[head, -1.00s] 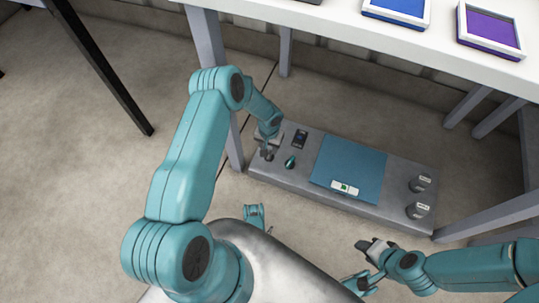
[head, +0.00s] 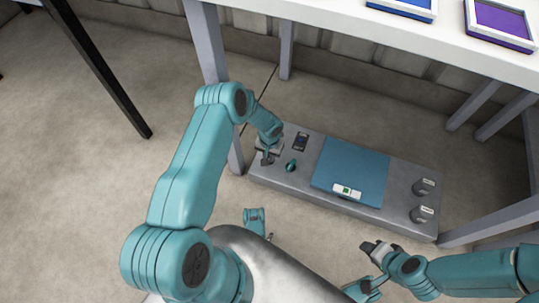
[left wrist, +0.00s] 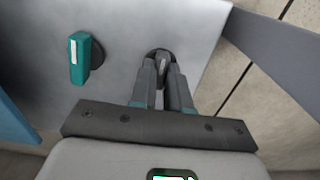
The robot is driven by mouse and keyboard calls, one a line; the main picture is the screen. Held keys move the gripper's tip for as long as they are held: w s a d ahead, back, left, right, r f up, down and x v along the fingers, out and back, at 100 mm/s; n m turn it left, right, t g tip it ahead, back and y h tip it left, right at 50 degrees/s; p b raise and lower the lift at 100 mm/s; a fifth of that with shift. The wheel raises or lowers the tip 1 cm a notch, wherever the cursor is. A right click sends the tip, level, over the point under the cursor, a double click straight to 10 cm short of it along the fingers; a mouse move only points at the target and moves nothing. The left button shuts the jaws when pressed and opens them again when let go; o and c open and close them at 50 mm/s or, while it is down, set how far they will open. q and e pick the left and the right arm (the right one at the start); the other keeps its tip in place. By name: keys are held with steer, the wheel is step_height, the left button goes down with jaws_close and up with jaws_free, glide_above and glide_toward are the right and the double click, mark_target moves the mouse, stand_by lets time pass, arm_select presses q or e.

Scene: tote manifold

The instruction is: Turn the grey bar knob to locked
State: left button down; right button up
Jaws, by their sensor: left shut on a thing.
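The grey bar knob (left wrist: 163,58) is at the left end of a grey panel (head: 400,185) low on the floor. In the left wrist view it sits on a dark round base, between my fingertips. My left gripper (head: 267,158) is shut on it, as the left wrist view (left wrist: 163,72) also shows. In the head view the gripper mostly hides the knob. I cannot read any locked mark beside it. My right gripper (head: 377,248) is in front of the panel, apart from it; its jaw state is unclear.
A teal bar knob (head: 291,165) is just right of the grey one, and it shows in the left wrist view (left wrist: 82,58). A blue plate (head: 352,168) and two round dark knobs (head: 422,214) are farther right. A white table (head: 400,40) overhangs behind; its grey leg (head: 207,45) is close to my left arm.

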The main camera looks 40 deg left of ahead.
arm_select(q)
steer(key=m, duration=1.1)
steer(key=shift+w, duration=0.1)
steer(key=shift+m, duration=0.5)
stand_by(0.4)
steer(key=c, duration=1.1)
jaws_free()
steer(key=shift+r, duration=0.15)
